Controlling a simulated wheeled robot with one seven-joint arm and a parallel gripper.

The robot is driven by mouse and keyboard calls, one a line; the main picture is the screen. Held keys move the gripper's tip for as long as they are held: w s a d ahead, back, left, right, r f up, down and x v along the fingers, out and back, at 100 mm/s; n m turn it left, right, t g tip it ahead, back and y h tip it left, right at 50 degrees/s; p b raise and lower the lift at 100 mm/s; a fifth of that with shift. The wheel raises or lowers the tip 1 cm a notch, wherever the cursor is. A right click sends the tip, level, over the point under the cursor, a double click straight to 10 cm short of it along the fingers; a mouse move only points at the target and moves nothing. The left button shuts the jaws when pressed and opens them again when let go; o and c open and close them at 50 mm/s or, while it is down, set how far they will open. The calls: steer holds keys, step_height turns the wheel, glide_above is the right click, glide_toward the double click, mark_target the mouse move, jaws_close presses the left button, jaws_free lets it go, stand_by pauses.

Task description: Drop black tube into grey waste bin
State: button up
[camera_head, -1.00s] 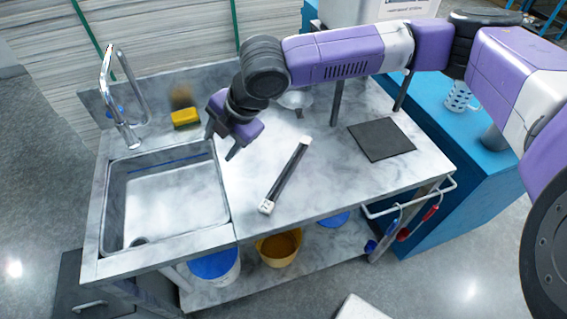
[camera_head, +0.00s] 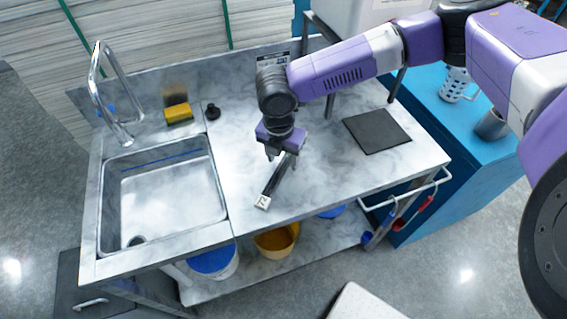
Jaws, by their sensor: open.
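The black tube (camera_head: 273,183) lies on the marbled worktop right of the sink, with a pale square end piece (camera_head: 262,202) toward the front edge. My gripper (camera_head: 281,158) points down over the tube's far part and hides that end. It is open, with its fingers near the tube; I cannot tell whether they touch it. I cannot make out a grey waste bin with certainty. A pale grey-white object (camera_head: 362,303) is cut off at the bottom edge.
The sink (camera_head: 160,200) with its tall tap and a yellow sponge (camera_head: 178,113) are at left. A small black item (camera_head: 213,111) stands behind. A dark mat (camera_head: 377,131) lies at right. Blue-lidded (camera_head: 213,262) and yellow (camera_head: 277,242) buckets are on the shelf below.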

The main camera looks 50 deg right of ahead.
steer(key=shift+d+f, duration=0.1)
steer(key=shift+f, duration=0.65)
jaws_close()
